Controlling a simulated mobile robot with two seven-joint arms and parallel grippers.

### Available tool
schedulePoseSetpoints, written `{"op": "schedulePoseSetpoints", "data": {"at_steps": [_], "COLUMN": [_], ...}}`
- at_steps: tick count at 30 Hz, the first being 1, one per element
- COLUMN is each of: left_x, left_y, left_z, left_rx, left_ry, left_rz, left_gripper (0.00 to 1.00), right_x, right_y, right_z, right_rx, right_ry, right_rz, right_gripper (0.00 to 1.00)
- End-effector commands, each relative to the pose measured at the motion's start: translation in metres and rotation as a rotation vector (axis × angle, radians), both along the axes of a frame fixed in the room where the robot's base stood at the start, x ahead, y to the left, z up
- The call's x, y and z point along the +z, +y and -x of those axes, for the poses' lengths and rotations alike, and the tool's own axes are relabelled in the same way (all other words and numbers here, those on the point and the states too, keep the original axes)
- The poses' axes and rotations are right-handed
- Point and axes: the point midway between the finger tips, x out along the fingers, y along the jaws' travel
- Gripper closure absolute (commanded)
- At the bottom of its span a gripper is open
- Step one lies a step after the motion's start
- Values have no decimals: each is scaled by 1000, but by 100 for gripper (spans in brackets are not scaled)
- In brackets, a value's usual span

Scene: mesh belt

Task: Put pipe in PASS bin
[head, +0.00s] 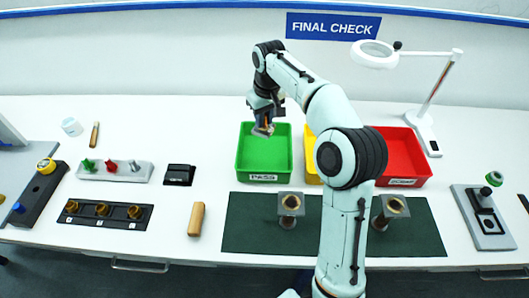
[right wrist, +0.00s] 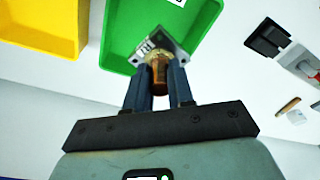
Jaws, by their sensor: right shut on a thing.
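My right gripper (head: 264,119) is shut on a pipe (head: 263,130) with a square grey flange and a brass-coloured body. It holds the pipe over the far part of the green PASS bin (head: 264,176); the pipe's height above the floor is hard to tell. In the right wrist view the two fingers (right wrist: 160,84) grip the pipe's body (right wrist: 159,72), with the flange pointing away towards the green bin (right wrist: 117,35). The green bin looks empty. Two similar flanged pipes (head: 291,204) (head: 390,208) stand on the dark green mat (head: 255,232). My left gripper is out of view.
A yellow bin (head: 312,150), partly hidden by my right arm, and a red bin (head: 401,150) stand right of the green bin. A magnifier lamp (head: 430,105) stands at the back right. Fixtures and a wooden block (head: 196,219) lie to the left.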

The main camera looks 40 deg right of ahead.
Motion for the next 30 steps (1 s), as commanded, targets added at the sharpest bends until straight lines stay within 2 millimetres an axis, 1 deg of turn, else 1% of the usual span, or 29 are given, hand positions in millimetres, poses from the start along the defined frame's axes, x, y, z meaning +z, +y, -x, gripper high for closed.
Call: {"op": "schedulePoseSetpoints", "data": {"at_steps": [1,6,9,12,17,22,25,27,30], "left_x": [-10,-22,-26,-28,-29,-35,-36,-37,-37], "left_y": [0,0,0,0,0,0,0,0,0], "left_z": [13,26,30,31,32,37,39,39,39], "left_rx": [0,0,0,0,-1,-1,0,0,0], "left_ry": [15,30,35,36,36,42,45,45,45], "left_rz": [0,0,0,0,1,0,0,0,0], "left_gripper": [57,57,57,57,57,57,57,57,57], "right_x": [-23,-67,-86,-98,-108,-138,-153,-159,-161], "right_y": [0,0,0,0,0,0,0,0,0], "right_z": [4,3,3,2,1,2,1,1,1], "right_rx": [0,0,0,0,0,0,0,0,0], "right_ry": [9,8,7,3,2,5,3,1,0], "right_rz": [-1,-1,-1,0,0,-1,0,0,0], "right_gripper": [100,100,100,100,100,100,100,100,100]}}
